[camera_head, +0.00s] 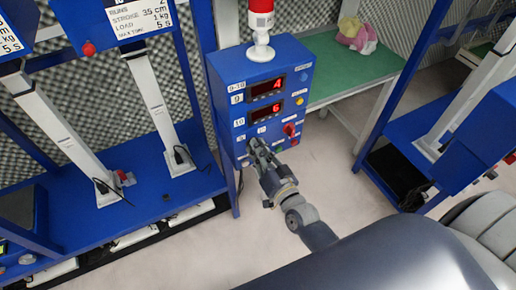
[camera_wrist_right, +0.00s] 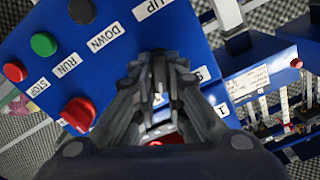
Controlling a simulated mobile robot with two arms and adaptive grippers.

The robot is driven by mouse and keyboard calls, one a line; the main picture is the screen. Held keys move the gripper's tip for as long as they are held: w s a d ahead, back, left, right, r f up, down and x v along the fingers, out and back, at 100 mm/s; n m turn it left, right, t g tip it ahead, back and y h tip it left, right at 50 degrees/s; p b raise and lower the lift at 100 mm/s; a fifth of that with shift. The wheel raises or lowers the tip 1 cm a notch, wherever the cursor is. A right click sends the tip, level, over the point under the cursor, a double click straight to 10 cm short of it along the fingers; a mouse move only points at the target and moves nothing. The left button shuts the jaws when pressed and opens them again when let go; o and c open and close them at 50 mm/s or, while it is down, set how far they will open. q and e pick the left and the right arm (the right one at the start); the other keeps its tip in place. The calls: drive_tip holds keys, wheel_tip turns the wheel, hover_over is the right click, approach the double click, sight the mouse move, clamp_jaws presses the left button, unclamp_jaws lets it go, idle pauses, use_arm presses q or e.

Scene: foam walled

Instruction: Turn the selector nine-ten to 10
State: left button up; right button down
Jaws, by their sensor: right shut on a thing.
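The blue control box (camera_head: 262,70) stands at the middle of the head view. Its upper red display (camera_head: 266,86) reads 4 and its lower red display (camera_head: 266,112) reads 6, beside labels 9 and 10. My right gripper (camera_head: 256,148) reaches the lower left of the panel. My left gripper is in neither view.
A red knob (camera_head: 290,130) sits right of my gripper; green (camera_wrist_right: 44,43) and red (camera_wrist_right: 15,72) buttons show in the wrist view. A red-and-white beacon (camera_head: 260,30) tops the box. Blue test frames stand left and right; a green table (camera_head: 335,75) is behind.

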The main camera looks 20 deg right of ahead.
drive_tip(key=shift+r+m, duration=0.1)
drive_tip(key=shift+m, duration=0.4)
drive_tip(key=c, duration=1.6)
unclamp_jaws()
drive_tip(key=shift+c, duration=0.2)
drive_tip(key=s+d, duration=0.1)
drive_tip(key=s, duration=1.1)
